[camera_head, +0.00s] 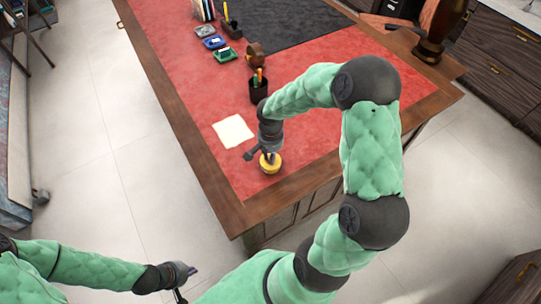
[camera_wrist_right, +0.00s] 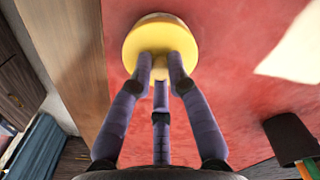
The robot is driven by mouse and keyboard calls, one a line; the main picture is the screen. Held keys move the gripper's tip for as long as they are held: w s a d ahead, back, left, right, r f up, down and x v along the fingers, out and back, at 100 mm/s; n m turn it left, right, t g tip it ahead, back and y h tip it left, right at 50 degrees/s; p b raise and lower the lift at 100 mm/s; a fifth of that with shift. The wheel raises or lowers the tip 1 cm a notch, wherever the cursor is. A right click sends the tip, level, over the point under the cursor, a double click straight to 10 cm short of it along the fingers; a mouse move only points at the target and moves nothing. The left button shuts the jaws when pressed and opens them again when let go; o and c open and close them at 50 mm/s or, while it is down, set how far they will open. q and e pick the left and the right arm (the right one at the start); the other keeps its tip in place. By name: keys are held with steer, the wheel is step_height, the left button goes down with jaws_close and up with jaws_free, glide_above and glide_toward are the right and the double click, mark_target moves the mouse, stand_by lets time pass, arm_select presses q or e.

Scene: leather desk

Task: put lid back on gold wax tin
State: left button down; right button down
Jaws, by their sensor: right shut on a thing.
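A round gold-yellow piece, the wax tin's lid (camera_wrist_right: 150,38), fills the top middle of the right wrist view. The three fingers of my right gripper (camera_wrist_right: 160,66) are closed together on its near, small raised part. In the head view the gold tin with its lid (camera_head: 271,167) shows at the near left part of the red desk top, directly below my right gripper (camera_head: 267,156). I cannot tell whether the lid rests on the tin or is just above it. My left gripper (camera_head: 187,271) is low at the left, off the desk; its fingers are too small to read.
A cream paper sheet (camera_head: 233,131) lies left of the tin. A black pen cup (camera_head: 259,88) stands behind, with several small tins and holders further back. The wooden desk edge (camera_head: 232,214) is close to the tin. The red surface around the tin is mostly clear.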

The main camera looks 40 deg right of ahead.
steer(key=shift+f+b, duration=0.2)
steer(key=shift+b, duration=0.25)
stand_by(1.2)
steer(key=c, duration=1.1)
jaws_free()
steer(key=o, duration=0.5)
steer(key=shift+c, duration=0.2)
steer(key=shift+r, duration=0.1)
steer(key=shift+r+p, duration=2.4)
steer(key=shift+r, duration=1.05)
